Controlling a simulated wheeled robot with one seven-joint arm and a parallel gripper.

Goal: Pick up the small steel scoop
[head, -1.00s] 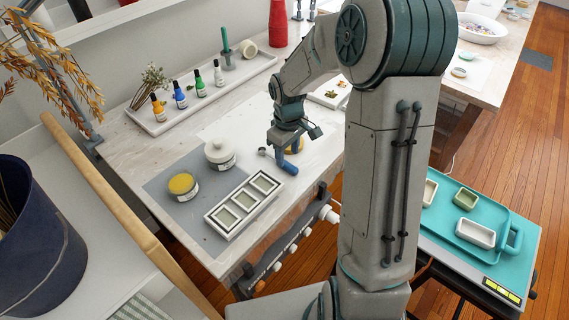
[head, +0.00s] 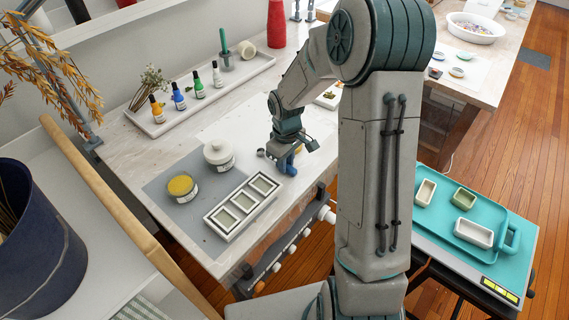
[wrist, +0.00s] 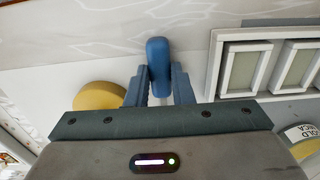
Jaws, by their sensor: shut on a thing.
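The small steel scoop shows its round steel bowl (head: 261,152) in the head view, just left of my gripper. Its thick blue handle (wrist: 158,62) shows in the wrist view between my fingertips. My gripper (head: 287,160) is low over the right part of the work table, pointing down. In the wrist view my gripper (wrist: 159,85) is shut on the blue handle, with a finger on each side. The bowl is hidden in the wrist view. I cannot tell whether the scoop touches the table.
A three-window white mould frame (head: 241,207) lies on a grey mat (head: 160,188), near the gripper. A lidded white jar (head: 219,156) and a gold-topped jar (head: 183,188) stand left. A round yellow thing (wrist: 100,96) lies close beside the fingers. A bottle tray (head: 150,127) is behind.

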